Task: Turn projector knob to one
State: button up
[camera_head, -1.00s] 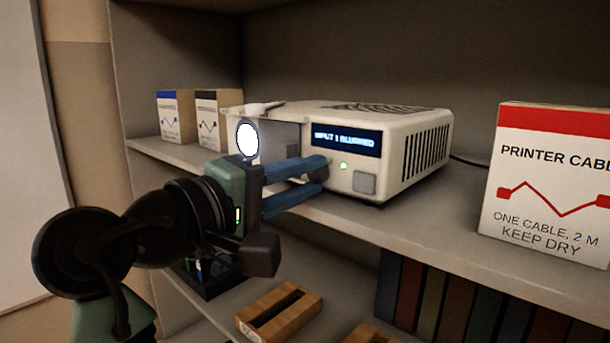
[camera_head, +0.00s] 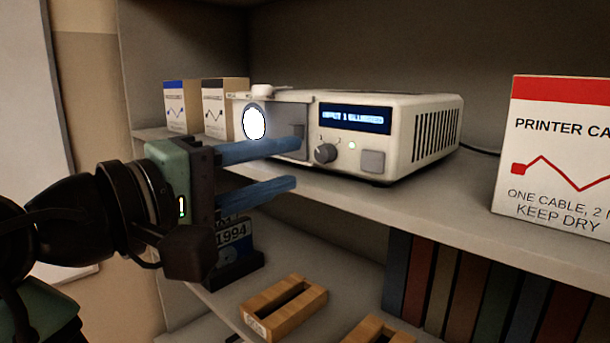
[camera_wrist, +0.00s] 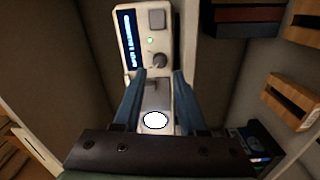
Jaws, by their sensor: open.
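The white projector (camera_head: 400,130) stands on the shelf, its blue display reading what looks like "INPUT 1 BLURRED". Its dark round knob (camera_head: 325,153) sits on the front below the display, with small marks above it. In the wrist view the knob (camera_wrist: 159,60) lies just beyond the fingertips. My gripper (camera_head: 296,165) is open and empty, its two blue fingers apart, left of the knob and not touching it. A bright white lens (camera_head: 254,122) glows at the projector's left; it also shows between the fingers in the wrist view (camera_wrist: 155,120).
A square button (camera_head: 372,161) and a green light (camera_head: 351,146) are right of the knob. A printer cable box (camera_head: 550,150) stands at right, two smaller boxes (camera_head: 183,108) at left. Wooden blocks (camera_head: 284,306) and books (camera_head: 470,290) fill the lower shelf.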

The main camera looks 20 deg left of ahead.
jog(key=b+v, duration=0.2)
jog(key=v, duration=0.5)
jog(key=shift+s+a, duration=0.15)
jog(key=shift+s, duration=0.1)
jog(key=w+d+m+t+y+b, duration=0.1)
jog(key=w+d, duration=0.1)
jog(key=d, duration=0.1)
jog(key=w+d+f+m+t+y+b, duration=0.1)
jog(key=w+d+t+y, duration=0.1)
jog(key=w, duration=0.1)
jog(key=w+d+m+t+y+b, duration=0.1)
jog(key=w+d+m+y+b, duration=0.1)
jog(key=d, duration=0.1)
jog(key=shift+w+d+f, duration=0.25)
jog(key=shift+w+d, duration=0.05)
jog(key=shift+w, duration=0.1)
jog(key=s+d+r+m+t+y+b, duration=0.1)
jog(key=s+d+m+t, duration=0.5)
jog(key=d, duration=0.6)
jog(key=shift+s+r+m+b, duration=0.6)
jog(key=shift+s+r+m, duration=0.4)
jog(key=shift+s+m, duration=0.1)
